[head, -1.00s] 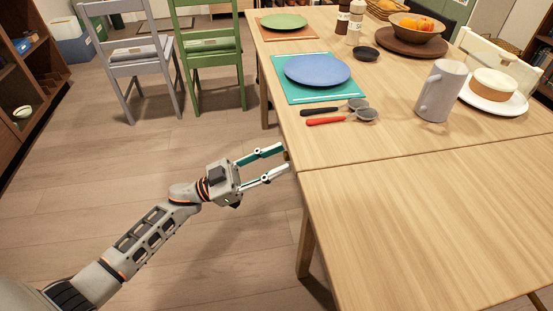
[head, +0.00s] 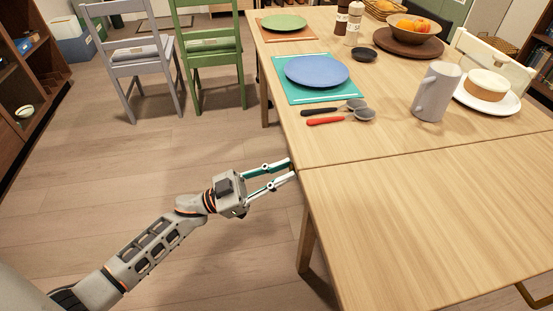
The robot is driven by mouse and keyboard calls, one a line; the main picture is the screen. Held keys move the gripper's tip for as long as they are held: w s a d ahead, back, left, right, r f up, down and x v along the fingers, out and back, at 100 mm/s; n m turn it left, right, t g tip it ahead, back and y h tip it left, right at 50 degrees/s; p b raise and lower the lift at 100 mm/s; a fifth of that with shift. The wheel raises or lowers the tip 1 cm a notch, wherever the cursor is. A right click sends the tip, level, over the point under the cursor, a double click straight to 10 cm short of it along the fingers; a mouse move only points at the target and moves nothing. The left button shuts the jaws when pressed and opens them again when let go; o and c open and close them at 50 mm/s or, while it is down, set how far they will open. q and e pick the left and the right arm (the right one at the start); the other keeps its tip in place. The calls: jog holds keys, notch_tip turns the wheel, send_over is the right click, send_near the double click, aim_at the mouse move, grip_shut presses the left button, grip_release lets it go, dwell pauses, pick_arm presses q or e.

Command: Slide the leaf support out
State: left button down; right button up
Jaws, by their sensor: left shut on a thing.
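The wooden table has a main top (head: 395,130) and a leaf (head: 430,220), divided by a seam and looking level with each other. My left gripper (head: 291,168) is at the table's left edge, close to the seam. Its fingers point right and are shut on a small part at the edge, which I take to be the end of the leaf support. The fingertips and table edge hide nearly all of that part. The rest of the support is hidden under the top. My right gripper is not in view.
A blue plate (head: 317,70) on a teal mat (head: 292,95), two spoons with black and red handles, a grey mug (head: 436,92) and a cake (head: 487,85) stand on the main top. The leaf is bare. Floor left of the table is clear, with chairs (head: 145,65) beyond.

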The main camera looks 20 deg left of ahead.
pick_arm(q)
jog(key=s+d+p, duration=0.4)
jog(key=s+d, duration=0.4)
jog(key=s, duration=0.4)
jog(key=shift+s+d, duration=0.2)
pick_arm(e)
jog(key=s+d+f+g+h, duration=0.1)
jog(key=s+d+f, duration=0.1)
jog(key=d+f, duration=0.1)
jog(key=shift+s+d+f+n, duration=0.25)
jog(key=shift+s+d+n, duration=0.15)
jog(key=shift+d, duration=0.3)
pick_arm(q)
jog(key=c, duration=1.9)
grip_release()
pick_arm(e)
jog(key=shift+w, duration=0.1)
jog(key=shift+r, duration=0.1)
pick_arm(q)
jog(key=shift+a+f, duration=0.1)
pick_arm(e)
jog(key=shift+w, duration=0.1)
pick_arm(q)
jog(key=v, duration=1.2)
